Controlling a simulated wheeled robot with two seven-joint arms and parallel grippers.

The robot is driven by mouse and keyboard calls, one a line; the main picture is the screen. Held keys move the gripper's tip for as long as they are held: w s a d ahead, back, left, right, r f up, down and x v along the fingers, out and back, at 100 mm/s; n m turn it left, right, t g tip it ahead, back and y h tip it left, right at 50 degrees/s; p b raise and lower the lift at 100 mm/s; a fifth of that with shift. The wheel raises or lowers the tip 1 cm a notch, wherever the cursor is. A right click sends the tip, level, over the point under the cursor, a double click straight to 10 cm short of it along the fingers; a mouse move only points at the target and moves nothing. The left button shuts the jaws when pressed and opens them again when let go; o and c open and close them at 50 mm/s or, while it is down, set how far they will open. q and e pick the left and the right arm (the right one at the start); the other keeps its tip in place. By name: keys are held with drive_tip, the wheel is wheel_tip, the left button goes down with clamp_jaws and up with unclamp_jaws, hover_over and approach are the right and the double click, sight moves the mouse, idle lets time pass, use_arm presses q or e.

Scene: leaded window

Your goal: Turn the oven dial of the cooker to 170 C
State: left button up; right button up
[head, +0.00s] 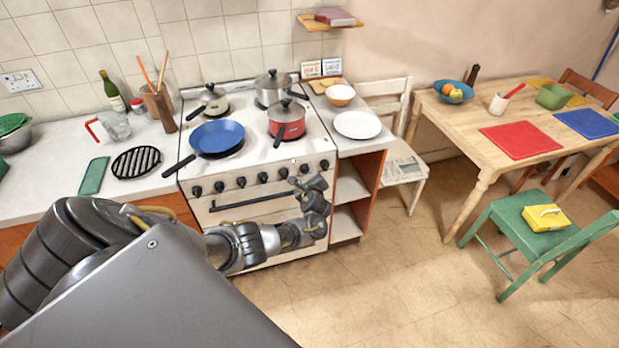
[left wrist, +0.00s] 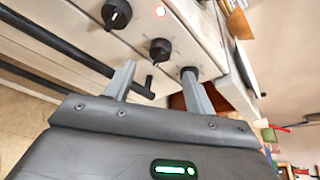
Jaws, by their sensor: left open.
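The white cooker (head: 232,208) stands against the tiled wall with a row of several black dials on its front. I cannot tell which one is the oven dial, and no temperature marks are readable. My left gripper (head: 312,192) is in front of the right end of this row. In the left wrist view my left gripper (left wrist: 157,82) is open and empty. One black dial (left wrist: 160,50) lies ahead of the gap between its fingers, another (left wrist: 117,14) is further up left, and a third is partly hidden at the right fingertip. My right gripper is not in view.
The black oven handle (head: 236,203) runs below the dials; its end (left wrist: 146,92) shows between my left fingers. A blue pan (head: 217,136) and a red pot (head: 287,118) stand on the hob. An open shelf unit (head: 350,188) adjoins the cooker's right side.

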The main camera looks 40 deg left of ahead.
use_arm(q)
drive_tip(key=shift+p+v, duration=0.3)
drive_tip(key=shift+v, duration=2.05)
drive_tip(key=s+d+f+n+h+b, duration=0.1)
drive_tip(key=s+d+f+n+h, duration=0.1)
drive_tip(key=f+n, duration=0.45)
drive_tip(key=s+d+f+n+h+b, duration=0.1)
drive_tip(key=s+d+f+n+h, duration=0.15)
drive_tip(key=f, duration=0.75)
drive_tip(key=s+d+f+n+g+h+b, duration=0.1)
drive_tip(key=s+d+f+n+h, duration=0.1)
drive_tip(key=s+f, duration=0.45)
drive_tip(key=s+d+f+n+g+h+b, duration=0.1)
drive_tip(key=s+d+f+n+g+b, duration=0.15)
drive_tip(key=s+f, duration=0.45)
drive_tip(key=s+d+f+n+g+h+b, duration=0.1)
drive_tip(key=s+f, duration=0.4)
drive_tip(key=s, duration=0.7)
drive_tip(key=s+d+f+n+g+b, duration=0.1)
drive_tip(key=s+d+f, duration=0.3)
drive_tip(key=s, duration=0.8)
drive_tip(key=s+d+f+n+g+h+b, duration=0.1)
drive_tip(key=s+d+f+n+g+b, duration=0.1)
drive_tip(key=s+f, duration=0.5)
drive_tip(key=s+d+g, duration=0.1)
drive_tip(key=s, duration=0.4)
drive_tip(key=shift+s+d+f+h, duration=0.2)
drive_tip(key=shift+s+f+h, duration=0.05)
drive_tip(key=shift+h, duration=0.1)
